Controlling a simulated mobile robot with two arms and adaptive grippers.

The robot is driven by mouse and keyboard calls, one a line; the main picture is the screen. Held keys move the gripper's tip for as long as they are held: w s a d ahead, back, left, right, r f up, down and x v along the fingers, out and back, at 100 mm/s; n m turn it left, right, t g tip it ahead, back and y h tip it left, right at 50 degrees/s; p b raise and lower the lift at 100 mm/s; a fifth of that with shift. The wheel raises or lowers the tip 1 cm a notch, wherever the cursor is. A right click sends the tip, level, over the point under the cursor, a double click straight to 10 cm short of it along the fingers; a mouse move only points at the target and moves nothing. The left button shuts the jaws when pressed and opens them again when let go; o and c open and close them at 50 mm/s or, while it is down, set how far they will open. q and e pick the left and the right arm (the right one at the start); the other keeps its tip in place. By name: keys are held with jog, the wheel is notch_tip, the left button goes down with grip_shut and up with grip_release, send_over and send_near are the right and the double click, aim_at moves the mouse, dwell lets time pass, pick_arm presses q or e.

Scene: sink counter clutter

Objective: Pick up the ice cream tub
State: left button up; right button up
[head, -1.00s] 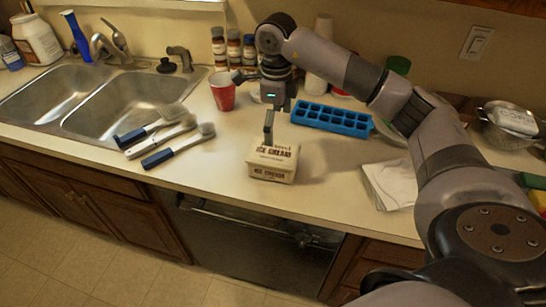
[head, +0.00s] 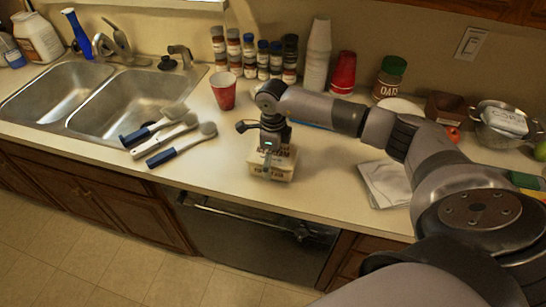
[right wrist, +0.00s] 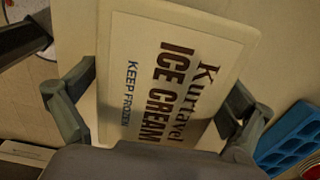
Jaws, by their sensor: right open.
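The ice cream tub (head: 284,172) is a small cream-coloured box with dark brown lettering, standing on the counter near its front edge. My right gripper (head: 268,167) is over the tub in the head view and hides part of its lid and front. In the right wrist view the tub's lid (right wrist: 180,75) fills the middle, reading "ICE CREAM" and "KEEP FROZEN". The open fingers of my right gripper (right wrist: 155,108) stand on opposite sides of the lid. I cannot tell whether they touch it. My left gripper is not in view.
A red cup (head: 223,92) stands behind the tub, and several brushes (head: 180,145) lie to its left by the sink (head: 128,103). A blue ice tray (right wrist: 291,137) is close by. A white cloth (head: 386,184) lies to the right. Spice jars (head: 262,60) line the wall.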

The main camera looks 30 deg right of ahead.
jog(key=shift+c, duration=0.2)
jog(key=c, duration=1.5)
jog(key=shift+c, duration=0.3)
jog(key=shift+r, duration=0.1)
